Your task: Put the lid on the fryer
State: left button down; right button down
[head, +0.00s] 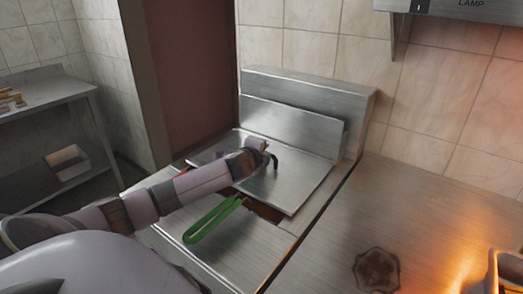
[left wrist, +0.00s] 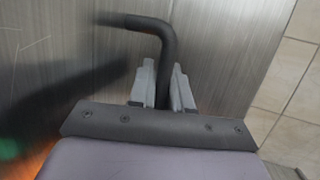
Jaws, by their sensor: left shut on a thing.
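The lid (head: 308,172) is a flat steel plate over the fryer (head: 225,255), a steel unit with a raised back. My left gripper (head: 263,152) is shut on the lid's dark bent handle (head: 274,162). In the left wrist view the handle (left wrist: 153,24) passes between the fingers of the gripper (left wrist: 163,78). The lid covers most of the well. A strip of the brown well (head: 262,210) shows along its near edge. I cannot tell whether the lid rests flat or hangs slightly above. My right gripper is not in view.
A green basket handle (head: 212,220) sticks out of the well toward the near left, below my left arm. A steel counter (head: 420,225) with a dark round mark lies to the right, with a glow at its far right. A tiled wall (head: 430,100) stands behind.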

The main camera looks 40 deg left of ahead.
pick_arm(q)
jog(key=shift+f, duration=0.25)
jog(key=c, duration=1)
grip_release()
jog(key=shift+s+f, duration=0.1)
jog(key=shift+f, duration=0.1)
jog(key=shift+r+v, duration=0.15)
jog(key=shift+v, duration=1.65)
jog(key=shift+r+v, duration=0.1)
jog(key=shift+v, duration=1.7)
